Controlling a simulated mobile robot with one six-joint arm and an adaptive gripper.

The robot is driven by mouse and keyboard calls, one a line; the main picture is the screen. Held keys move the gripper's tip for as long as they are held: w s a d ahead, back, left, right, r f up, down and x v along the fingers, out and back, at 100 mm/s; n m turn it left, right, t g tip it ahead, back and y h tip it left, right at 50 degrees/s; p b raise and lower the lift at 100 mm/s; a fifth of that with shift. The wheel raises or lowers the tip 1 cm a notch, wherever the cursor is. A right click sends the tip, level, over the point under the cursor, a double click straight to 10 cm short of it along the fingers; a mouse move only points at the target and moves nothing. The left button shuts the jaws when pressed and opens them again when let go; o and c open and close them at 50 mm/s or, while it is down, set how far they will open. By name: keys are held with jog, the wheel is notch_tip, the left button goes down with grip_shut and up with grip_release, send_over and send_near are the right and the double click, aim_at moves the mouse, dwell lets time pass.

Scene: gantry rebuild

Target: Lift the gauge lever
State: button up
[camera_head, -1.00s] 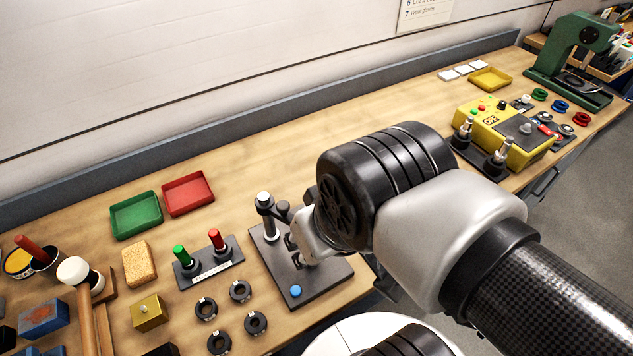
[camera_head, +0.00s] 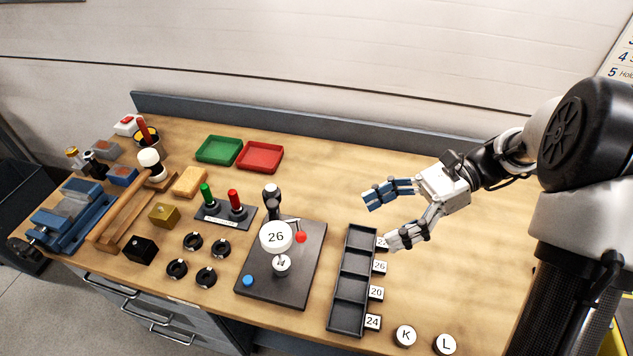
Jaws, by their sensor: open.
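The gauge stand is a dark plate (camera_head: 295,289) on the bench with a black upright post. A white disc marked 26 (camera_head: 275,237) sits in front of the post, above a small silver pedestal (camera_head: 281,265). A thin lever with a red ball end (camera_head: 301,237) sticks out to the disc's right. A blue button (camera_head: 248,281) is at the plate's front left. My gripper (camera_head: 380,222) is open and empty, to the right of the stand, above the bench and apart from the lever. Its fingers point left.
A black sectioned tray (camera_head: 347,319) with number tags lies below my gripper, right of the stand. Two discs, K (camera_head: 405,336) and L (camera_head: 445,344), lie at the front. Black rings (camera_head: 192,242) and a two-lever block (camera_head: 225,215) are to the left. Green and red trays (camera_head: 260,157) stand behind.

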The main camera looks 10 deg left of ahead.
aim_at(299, 229)
jog(key=w+d+f+m+y, duration=0.1)
jog(key=w+f+m+y, duration=0.3)
jog(key=w+f+y, duration=0.1)
jog(key=b+x, duration=0.4)
jog(key=x, duration=1.3)
jog(key=shift+s+f, duration=0.15)
jog(key=shift+f, duration=0.05)
jog(key=shift+d, duration=0.1)
jog(key=shift+c, duration=0.5)
jog(key=c, duration=1.4)
